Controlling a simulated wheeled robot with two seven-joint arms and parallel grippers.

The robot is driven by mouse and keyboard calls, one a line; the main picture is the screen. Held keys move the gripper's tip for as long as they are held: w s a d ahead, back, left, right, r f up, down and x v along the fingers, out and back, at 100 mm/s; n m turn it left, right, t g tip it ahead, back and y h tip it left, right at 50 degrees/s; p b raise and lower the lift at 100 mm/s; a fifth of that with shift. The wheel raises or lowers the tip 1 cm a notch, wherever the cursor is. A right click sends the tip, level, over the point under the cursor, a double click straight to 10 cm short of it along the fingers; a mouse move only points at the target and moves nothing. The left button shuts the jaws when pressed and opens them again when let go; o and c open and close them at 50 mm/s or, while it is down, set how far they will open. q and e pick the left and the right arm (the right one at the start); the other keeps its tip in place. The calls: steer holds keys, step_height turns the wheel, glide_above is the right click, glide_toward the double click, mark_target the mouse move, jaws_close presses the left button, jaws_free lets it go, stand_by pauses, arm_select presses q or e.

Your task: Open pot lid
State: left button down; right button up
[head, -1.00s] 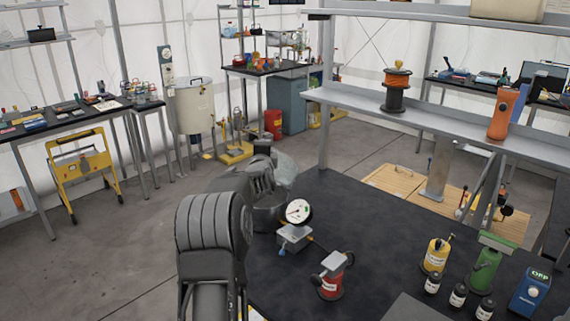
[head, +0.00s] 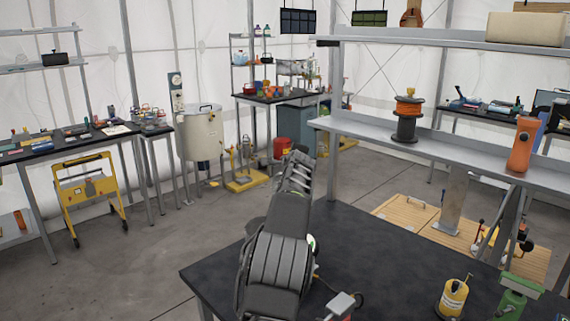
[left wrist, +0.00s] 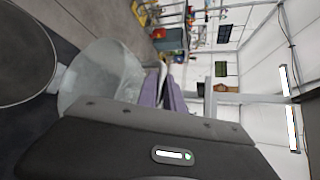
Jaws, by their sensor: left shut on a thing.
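The translucent pot lid (left wrist: 98,75) shows in the left wrist view, tilted and beside the round rim of the dark pot (left wrist: 27,62). My left gripper (left wrist: 168,92), with its purple finger pads, is shut on the lid; the grip point itself is partly hidden by the gripper body. In the head view my left arm reaches up over the black table, and its hand hides the lid. Only a dark edge of the pot (head: 255,226) shows there, left of my arm. My right gripper is in neither view.
The black table (head: 385,245) has free room right of my arm. A yellow canister (head: 453,297) and a green device (head: 512,300) stand at its front right. A grey shelf (head: 450,155) with an orange spool (head: 407,118) runs along the right. Open floor lies left.

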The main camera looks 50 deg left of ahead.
arm_select(q)
steer(key=shift+s+a, duration=0.1)
steer(key=c, duration=1.5)
jaws_free()
steer(key=shift+f, duration=0.1)
steer(key=shift+s+d+b, duration=0.4)
steer(key=shift+d+b, duration=0.05)
steer(key=shift+b, duration=0.25)
steer(key=shift+r+b+v, duration=0.15)
steer(key=shift+b+v, duration=0.85)
steer(key=shift+v, duration=0.7)
steer(key=shift+r+b+v, duration=0.15)
steer(key=shift+b+v, duration=0.85)
steer(key=shift+v, duration=0.7)
steer(key=shift+w, duration=0.15)
